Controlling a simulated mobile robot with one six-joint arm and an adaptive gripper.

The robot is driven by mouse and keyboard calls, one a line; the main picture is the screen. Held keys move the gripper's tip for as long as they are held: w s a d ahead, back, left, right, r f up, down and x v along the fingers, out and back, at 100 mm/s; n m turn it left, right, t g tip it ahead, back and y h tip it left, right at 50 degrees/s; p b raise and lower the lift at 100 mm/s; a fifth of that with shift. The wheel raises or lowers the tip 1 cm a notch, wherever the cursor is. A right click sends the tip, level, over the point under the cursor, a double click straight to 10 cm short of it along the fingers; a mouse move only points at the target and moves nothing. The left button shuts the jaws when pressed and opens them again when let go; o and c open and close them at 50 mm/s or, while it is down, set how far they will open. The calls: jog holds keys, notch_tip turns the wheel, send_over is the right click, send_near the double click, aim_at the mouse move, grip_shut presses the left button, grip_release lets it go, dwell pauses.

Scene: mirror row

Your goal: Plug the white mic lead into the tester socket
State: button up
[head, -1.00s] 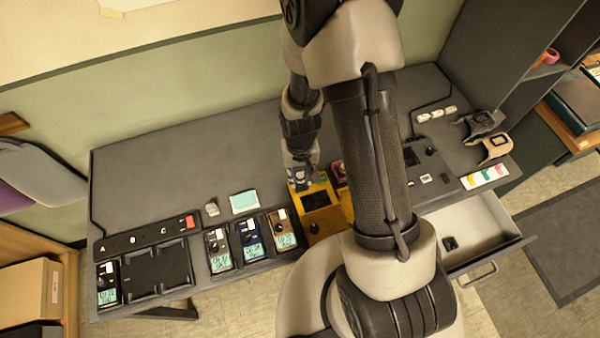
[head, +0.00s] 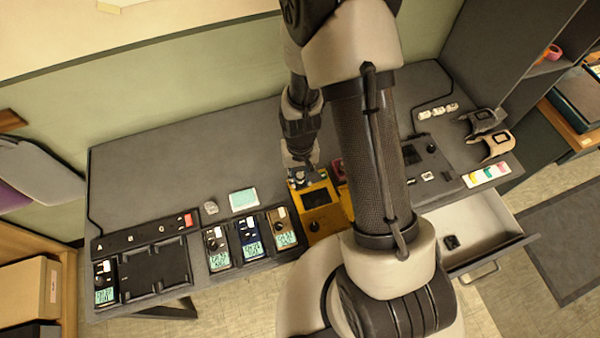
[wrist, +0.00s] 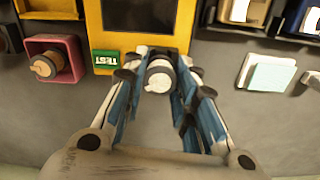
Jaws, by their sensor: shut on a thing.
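The yellow tester (head: 320,198) stands on the grey desk (head: 190,125), with its dark screen facing up. In the wrist view the tester (wrist: 185,50) is at the top, with a green TEST label (wrist: 106,57) near its edge. My gripper (wrist: 160,65) is shut on the white mic lead's end (wrist: 159,80), a round pale plug between the blue-padded fingers at the tester's edge beside the label. The socket itself is hidden behind the plug and fingers, so I cannot tell how far in the plug sits. In the head view my gripper (head: 300,172) is small at the tester's back edge.
A pink-red cup (wrist: 57,60) holding a tan round plug is left of the tester in the wrist view. A pale teal-topped block (head: 243,200) lies nearby. Several handheld packs (head: 250,242) line the front edge. An open drawer (head: 487,240) juts out at the right.

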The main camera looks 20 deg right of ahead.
jog(key=shift+f, duration=0.15)
jog(key=o, duration=1)
notch_tip(320, 180, up, 12)
dwell(0.4)
